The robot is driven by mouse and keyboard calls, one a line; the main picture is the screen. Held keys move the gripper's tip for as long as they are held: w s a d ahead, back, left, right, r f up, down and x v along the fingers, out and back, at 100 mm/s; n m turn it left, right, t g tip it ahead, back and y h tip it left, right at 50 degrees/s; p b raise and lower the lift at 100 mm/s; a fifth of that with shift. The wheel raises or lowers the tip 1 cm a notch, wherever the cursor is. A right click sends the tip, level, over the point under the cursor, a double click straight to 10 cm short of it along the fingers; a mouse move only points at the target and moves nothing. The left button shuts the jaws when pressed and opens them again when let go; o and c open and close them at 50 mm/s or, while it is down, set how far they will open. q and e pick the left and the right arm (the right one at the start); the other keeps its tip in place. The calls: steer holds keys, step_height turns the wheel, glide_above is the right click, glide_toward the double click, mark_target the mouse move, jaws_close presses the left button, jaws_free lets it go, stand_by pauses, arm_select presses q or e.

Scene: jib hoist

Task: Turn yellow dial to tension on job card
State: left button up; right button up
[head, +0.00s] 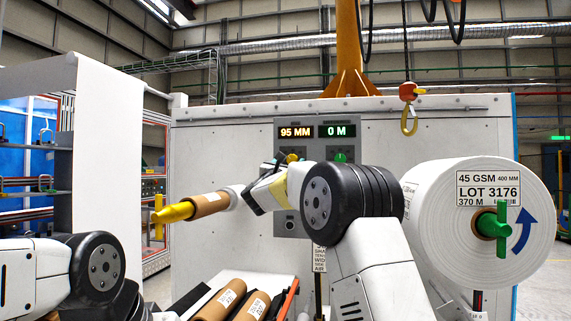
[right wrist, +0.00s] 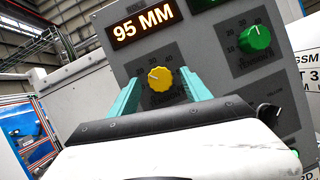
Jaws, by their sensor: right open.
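The yellow dial (right wrist: 160,79) sits on the grey control panel (head: 353,136), under the lit display "95 MM" (head: 295,132). In the head view the dial (head: 291,158) is partly hidden by my right arm. In the right wrist view the teal fingers of my right gripper (right wrist: 159,88) are open, one on each side of the dial; I cannot tell whether they touch it. A white card with printed lines (head: 319,258), perhaps the job card, hangs below the panel, partly covered by my arm and too small to read fully. My left gripper is out of view.
A green dial (right wrist: 254,38) sits right of the yellow one, under a "0 M" display (head: 337,132). A white roll labelled LOT 3176 (head: 430,215) stands at right. A yellow-tipped shaft with a brown core (head: 205,204) juts left. A hoist hook (head: 409,122) hangs above.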

jaws_close()
steer(key=shift+m, duration=0.4)
steer(key=m+g+h, duration=0.1)
steer(key=m, duration=0.1)
steer(key=m+h, duration=0.1)
steer(key=m, duration=0.2)
steer(key=shift+a+g, duration=0.2)
steer(key=shift+g, duration=0.2)
steer(key=m+g, duration=0.1)
steer(key=m, duration=0.1)
steer(key=m+g+h, duration=0.1)
steer(key=m, duration=0.2)
steer(key=shift+w+r+m, duration=0.1)
steer(key=shift+r+m, duration=0.1)
steer(key=shift+m, duration=0.1)
steer(key=m+g, duration=0.1)
steer(key=m, duration=0.1)
steer(key=m+g, duration=0.1)
steer(key=m, duration=0.1)
steer(key=shift+a+r+m+y, duration=0.1)
steer(key=shift+r+m+y, duration=0.05)
steer(key=shift+m+y, duration=0.15)
steer(key=shift+r+m+g+y, duration=0.1)
steer(key=shift+m+g+y, duration=0.25)
steer(key=shift+m, duration=0.65)
steer(key=shift+m+g+y, duration=0.25)
steer(key=shift+m+g, duration=0.2)
steer(key=shift+m, duration=0.55)
